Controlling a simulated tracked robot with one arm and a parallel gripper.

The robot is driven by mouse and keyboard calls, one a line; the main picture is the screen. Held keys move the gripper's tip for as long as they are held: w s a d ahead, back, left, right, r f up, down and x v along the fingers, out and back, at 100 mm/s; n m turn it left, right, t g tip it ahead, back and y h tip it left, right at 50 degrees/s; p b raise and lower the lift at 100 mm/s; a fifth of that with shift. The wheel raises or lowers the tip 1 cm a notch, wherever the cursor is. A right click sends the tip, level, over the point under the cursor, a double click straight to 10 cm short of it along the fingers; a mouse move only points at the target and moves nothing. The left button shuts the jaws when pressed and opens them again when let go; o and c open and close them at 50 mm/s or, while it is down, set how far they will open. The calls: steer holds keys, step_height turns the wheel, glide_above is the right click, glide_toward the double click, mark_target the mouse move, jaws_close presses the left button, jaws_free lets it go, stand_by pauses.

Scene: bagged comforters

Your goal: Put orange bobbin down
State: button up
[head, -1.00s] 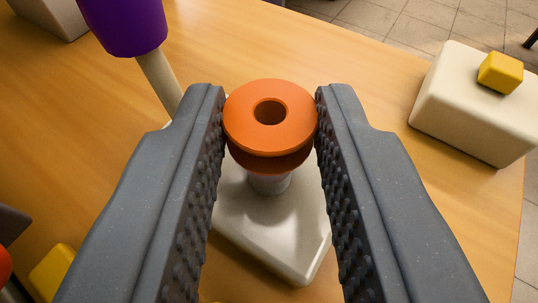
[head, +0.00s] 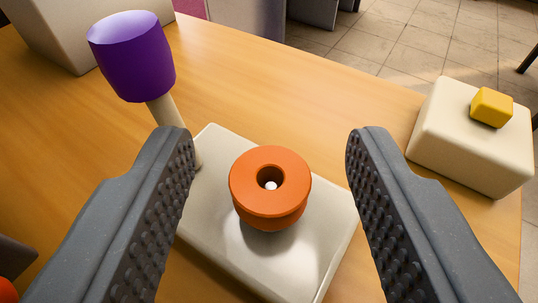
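The orange bobbin (head: 270,209) sits upright on a pale, rounded-edge block (head: 218,147). A small light tip shows inside its centre hole, like the top of a peg. My gripper (head: 270,145) is open, with one dark ridged finger on each side of the bobbin and a clear gap on both sides. Neither finger touches the bobbin. The lower part of the block runs out of the picture at the bottom.
A white block (head: 455,135) with a yellow cube (head: 491,107) on top is at the right. A large pale box (head: 75,32) is at the back left. The wooden table (head: 290,80) is clear behind the bobbin.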

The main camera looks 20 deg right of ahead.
steer(key=shift+s+a+f+g, duration=0.1)
steer(key=shift+s+f+g, duration=0.05)
steer(key=shift+f, duration=0.45)
steer(key=shift+s+f+g, duration=0.15)
steer(key=shift+f, duration=0.4)
steer(key=shift+w+r, duration=0.1)
steer(key=shift+r, duration=0.15)
steer(key=shift+s+a+r, duration=0.1)
steer(key=shift+s+r, duration=0.05)
steer(key=shift+s, duration=0.1)
steer(key=p+v, duration=0.1)
steer(key=v, duration=0.3)
steer(key=r+p+v, duration=0.1)
steer(key=p+v, duration=0.1)
steer(key=v, duration=0.3)
steer(key=shift+r, duration=0.3)
steer(key=shift+s+f+b, duration=0.15)
steer(key=shift+b, duration=0.5)
steer(key=shift+b+v, duration=0.85)
steer(key=shift+b, duration=0.1)
